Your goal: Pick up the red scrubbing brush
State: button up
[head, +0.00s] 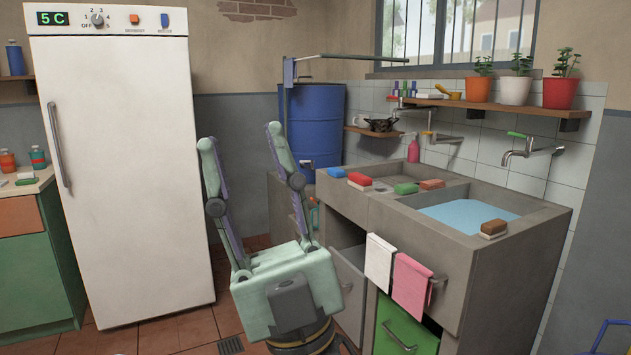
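The red scrubbing brush (359,179) lies on the top of the grey double sink unit (375,212), at the rim of the left basin. A pale layer shows under its red top. A blue brush (336,172) lies just left of it, and a green one (406,188) lies to its right. My gripper (240,137) is in the foreground left of the sink, fingers pointing up. Its two fingers are wide apart with nothing between them. It is clear of the brush in the picture; the depth between them is hard to tell.
Brown brushes lie by the basins, one (493,229) on the right rim. The right basin holds blue water (468,212). White (380,260) and pink (411,285) towels hang in front. A blue barrel (316,125) and white fridge (120,170) stand behind.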

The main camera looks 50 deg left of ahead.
aim_at(361, 183)
jog(key=u, duration=1.3)
